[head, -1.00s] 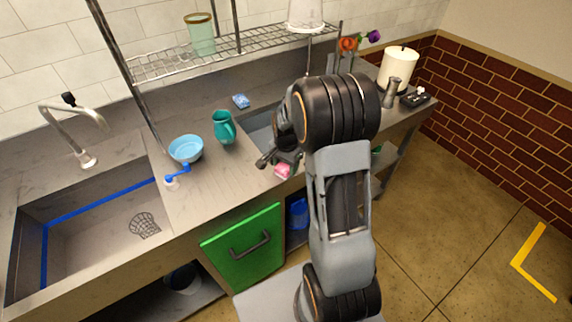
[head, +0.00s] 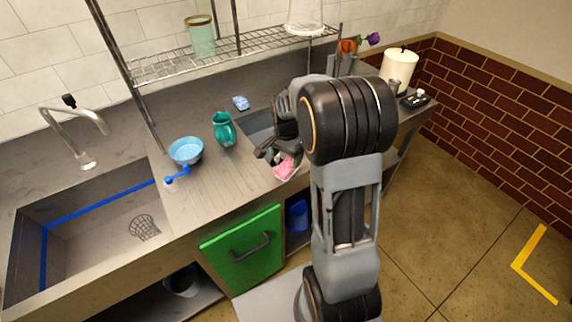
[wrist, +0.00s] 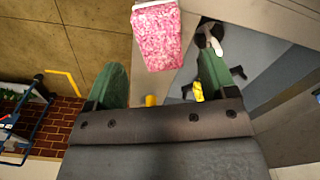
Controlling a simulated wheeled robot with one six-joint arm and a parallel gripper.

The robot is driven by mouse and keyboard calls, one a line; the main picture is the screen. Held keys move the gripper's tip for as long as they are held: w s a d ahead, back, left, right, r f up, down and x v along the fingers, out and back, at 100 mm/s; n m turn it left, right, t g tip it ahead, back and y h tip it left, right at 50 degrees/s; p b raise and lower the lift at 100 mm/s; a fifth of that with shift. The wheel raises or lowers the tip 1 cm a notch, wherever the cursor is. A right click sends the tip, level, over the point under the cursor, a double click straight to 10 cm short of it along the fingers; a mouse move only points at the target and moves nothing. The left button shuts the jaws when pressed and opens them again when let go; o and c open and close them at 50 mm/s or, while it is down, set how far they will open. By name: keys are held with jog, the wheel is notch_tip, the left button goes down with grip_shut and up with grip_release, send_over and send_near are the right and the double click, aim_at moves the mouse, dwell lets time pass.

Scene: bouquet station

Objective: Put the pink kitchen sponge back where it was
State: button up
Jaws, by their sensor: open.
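The pink kitchen sponge (head: 287,166) shows at the counter's front edge, beside the small basin. In the wrist view the sponge (wrist: 156,40) has a speckled pink face and a white strip along its far end. My gripper (head: 271,152) is just beside the sponge in the head view. In the wrist view its two green fingers (wrist: 160,76) are spread apart with nothing between them, and the sponge lies beyond the fingertips. Whether a finger touches the sponge cannot be told. My arm hides part of the basin.
The basin (head: 258,131) holds dark-handled items and something yellow (wrist: 197,91). A wire shelf (head: 180,65) hangs above. The counter before the jug is clear.

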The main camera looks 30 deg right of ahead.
aim_at(286, 166)
notch_tip(286, 166, up, 6)
jog(key=s+a+r+n+t, duration=0.2)
jog(key=s+a+n, duration=0.2)
jog(key=s+n, duration=0.2)
jog(key=s+a+r+n+t, duration=0.2)
jog(key=s+a+n, duration=0.3)
jog(key=s, duration=0.5)
jog(key=shift+a+n, duration=0.2)
jog(key=shift+n, duration=0.5)
jog(key=shift+r, duration=0.15)
